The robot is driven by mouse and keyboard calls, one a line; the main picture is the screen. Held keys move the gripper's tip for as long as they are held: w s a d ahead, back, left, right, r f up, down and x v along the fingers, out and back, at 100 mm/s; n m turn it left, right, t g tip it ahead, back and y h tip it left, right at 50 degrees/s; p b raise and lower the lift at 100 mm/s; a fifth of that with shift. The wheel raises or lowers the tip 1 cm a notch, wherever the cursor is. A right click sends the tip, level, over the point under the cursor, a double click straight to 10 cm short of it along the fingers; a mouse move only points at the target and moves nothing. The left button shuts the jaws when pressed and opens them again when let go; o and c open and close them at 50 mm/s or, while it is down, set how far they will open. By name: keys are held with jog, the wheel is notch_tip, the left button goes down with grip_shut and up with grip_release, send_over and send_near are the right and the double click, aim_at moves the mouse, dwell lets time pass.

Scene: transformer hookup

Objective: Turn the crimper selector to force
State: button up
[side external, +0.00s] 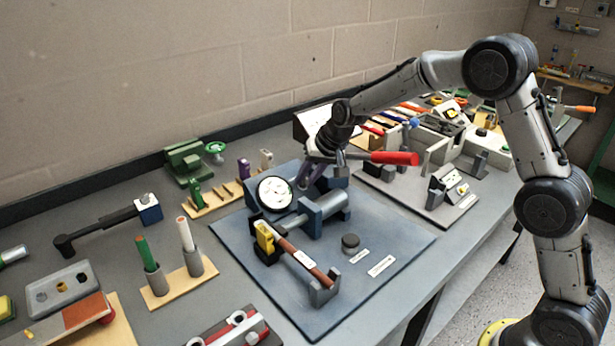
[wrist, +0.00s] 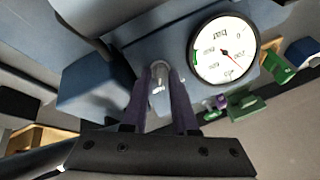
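The crimper is a blue-grey unit (side external: 322,208) with a horizontal cylinder and a round white gauge (side external: 275,193). The gauge (wrist: 224,49) is upper right in the wrist view. My gripper (side external: 304,182) points down at the crimper just right of the gauge, partly hidden by my wrist. In the wrist view the two purple fingers of my gripper (wrist: 161,75) stand on either side of a small silver lever (wrist: 158,78), apparently the selector. The fingers are apart with the lever between their tips; whether they press on it is unclear. I see no readable selector markings.
A red-handled lever (side external: 393,158) sticks out right beside my wrist. A green vise-like unit (side external: 188,160) stands at back left.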

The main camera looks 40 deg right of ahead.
grip_shut()
jog(key=shift+n, duration=0.3)
jog(key=n, duration=0.4)
jog(key=shift+a+r+h, duration=0.1)
jog(key=shift+a+h, duration=0.1)
jog(key=shift+h, duration=0.2)
jog(key=n+h, duration=0.1)
jog(key=n, duration=0.5)
jog(key=shift+a, duration=0.2)
jog(key=shift+n, duration=0.4)
jog(key=shift+o, duration=1.8)
grip_release()
